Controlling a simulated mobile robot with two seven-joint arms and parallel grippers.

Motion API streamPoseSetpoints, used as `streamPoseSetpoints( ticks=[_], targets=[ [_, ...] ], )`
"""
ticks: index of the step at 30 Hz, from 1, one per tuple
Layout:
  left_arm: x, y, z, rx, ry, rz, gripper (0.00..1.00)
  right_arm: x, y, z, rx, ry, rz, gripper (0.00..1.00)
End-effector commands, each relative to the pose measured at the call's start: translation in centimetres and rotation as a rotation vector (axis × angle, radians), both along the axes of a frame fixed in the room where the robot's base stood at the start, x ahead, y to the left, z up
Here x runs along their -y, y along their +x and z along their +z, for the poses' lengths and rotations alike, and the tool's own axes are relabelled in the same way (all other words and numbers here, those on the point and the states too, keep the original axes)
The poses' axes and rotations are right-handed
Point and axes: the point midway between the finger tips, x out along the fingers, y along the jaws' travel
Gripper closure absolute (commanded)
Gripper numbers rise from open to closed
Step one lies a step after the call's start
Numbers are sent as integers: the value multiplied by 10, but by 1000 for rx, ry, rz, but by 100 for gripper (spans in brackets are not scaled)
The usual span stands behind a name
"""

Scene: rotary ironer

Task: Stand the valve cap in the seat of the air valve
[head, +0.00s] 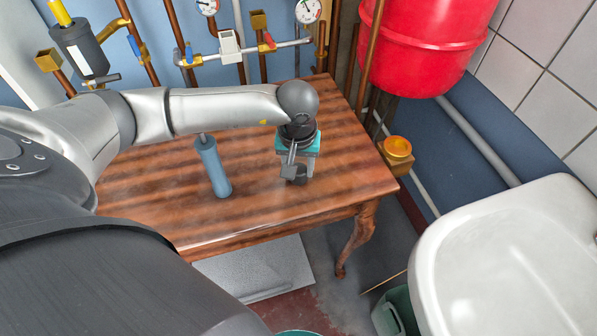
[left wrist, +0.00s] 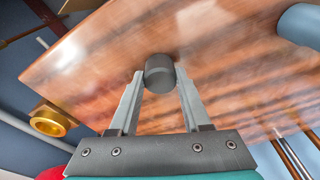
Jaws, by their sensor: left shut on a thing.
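My left gripper (head: 293,172) points down over the right part of the wooden table. It is shut on a small dark grey cylindrical cap, the valve cap (head: 300,176), which is partly hidden by a finger. In the left wrist view the cap (left wrist: 159,73) sits between the two fingertips (left wrist: 160,80). I cannot tell whether it touches the table. A brass cup, which looks like the air valve's seat (head: 397,149), stands off the table's right corner, apart from the gripper. It also shows in the left wrist view (left wrist: 48,121). My right gripper is out of view.
The wooden table (head: 260,215) has bare room around the gripper. A blue-handled tool (head: 213,168) is on it, left of the gripper. Pipes and gauges (head: 307,10) line the back wall. A red tank (head: 425,45) hangs behind the brass cup. A white sink (head: 515,255) is at right.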

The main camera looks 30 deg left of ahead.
Motion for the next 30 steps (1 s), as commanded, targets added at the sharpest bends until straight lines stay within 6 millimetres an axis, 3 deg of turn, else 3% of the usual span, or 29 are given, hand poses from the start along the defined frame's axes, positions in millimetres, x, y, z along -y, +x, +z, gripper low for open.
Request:
streamPoseSetpoints(
  ticks=[7, 20, 26, 30],
  targets=[
    [0, 0, 0, 1, 0, 0, 100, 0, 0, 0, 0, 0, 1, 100],
    [0, 1, 9, 2, 0, 1, 100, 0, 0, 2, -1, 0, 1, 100],
    [0, 1, 40, 6, -1, 1, 100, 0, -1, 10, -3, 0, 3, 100],
    [0, 2, 79, 8, 0, -1, 100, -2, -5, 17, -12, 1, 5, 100]
  ],
)
